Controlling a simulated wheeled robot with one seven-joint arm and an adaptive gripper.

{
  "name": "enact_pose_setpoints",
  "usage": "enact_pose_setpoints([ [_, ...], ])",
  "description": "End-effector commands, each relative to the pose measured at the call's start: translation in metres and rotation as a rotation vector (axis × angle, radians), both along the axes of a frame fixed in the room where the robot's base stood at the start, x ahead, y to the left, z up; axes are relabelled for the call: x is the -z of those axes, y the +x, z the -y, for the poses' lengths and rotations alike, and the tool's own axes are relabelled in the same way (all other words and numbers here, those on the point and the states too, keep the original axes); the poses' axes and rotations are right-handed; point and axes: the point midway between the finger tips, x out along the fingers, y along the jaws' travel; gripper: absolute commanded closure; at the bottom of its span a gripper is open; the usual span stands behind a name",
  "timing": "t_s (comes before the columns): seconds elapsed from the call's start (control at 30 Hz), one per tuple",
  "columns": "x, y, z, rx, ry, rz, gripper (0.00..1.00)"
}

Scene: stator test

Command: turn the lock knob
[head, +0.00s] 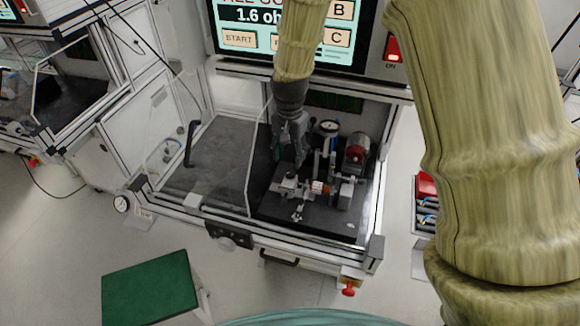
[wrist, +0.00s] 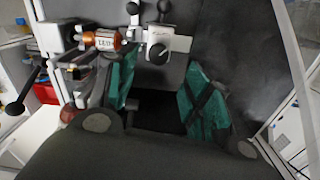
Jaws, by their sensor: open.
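A round black knob with a light mark (wrist: 157,52) sits on a pale metal block of the test fixture in the wrist view. This is likely the lock knob; it is too small to make out surely in the head view. The copper stator (wrist: 105,40) lies beside the block, to its left, and shows in the head view (head: 320,187). My gripper (wrist: 160,68) has its two green-padded fingers spread apart, with nothing between them. The knob appears between and just beyond the fingertips, with no visible contact. In the head view my gripper (head: 288,152) points down above the fixture.
The fixture stands on a dark plate (head: 330,222) inside a framed test bench. A clear panel (head: 257,160) stands left of my gripper. The screen (head: 240,15) is above. Grey floor of the bench lies free at left.

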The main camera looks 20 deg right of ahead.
Motion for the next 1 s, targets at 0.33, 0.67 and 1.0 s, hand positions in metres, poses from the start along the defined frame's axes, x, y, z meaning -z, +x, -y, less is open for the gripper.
enact_pose_setpoints([
  [0.33,0.037,-0.002,0.002,0.001,0.001,-0.004,0.50],
  [0.67,0.062,-0.001,0.002,0.002,-0.001,-0.001,0.50],
  [1.0,0.066,-0.002,0.002,0.002,0.001,-0.001,0.50],
])
